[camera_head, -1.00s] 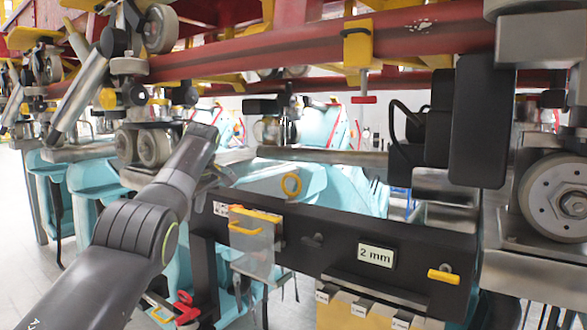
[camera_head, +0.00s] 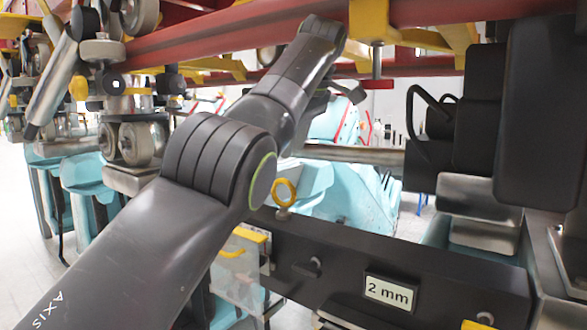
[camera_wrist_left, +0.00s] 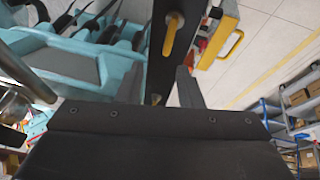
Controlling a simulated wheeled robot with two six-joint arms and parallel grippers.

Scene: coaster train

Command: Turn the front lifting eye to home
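The lifting eye is a yellow ring (camera_head: 284,192) standing upright on the dark beam (camera_head: 340,252), just right of my left arm. In the left wrist view a yellow eye (camera_wrist_left: 173,33) shows nearly edge-on on the dark beam, ahead of the gripper. My left gripper (camera_head: 352,94) is up and to the right of the ring in the head view, apart from it and partly hidden by my arm. My right gripper is not in view.
A red rail (camera_head: 240,40) runs above my arm, with a yellow bracket (camera_head: 369,35) hanging from it. Dark blocks (camera_head: 480,130) stand at right. Light-blue seats (camera_head: 350,200) lie behind the beam.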

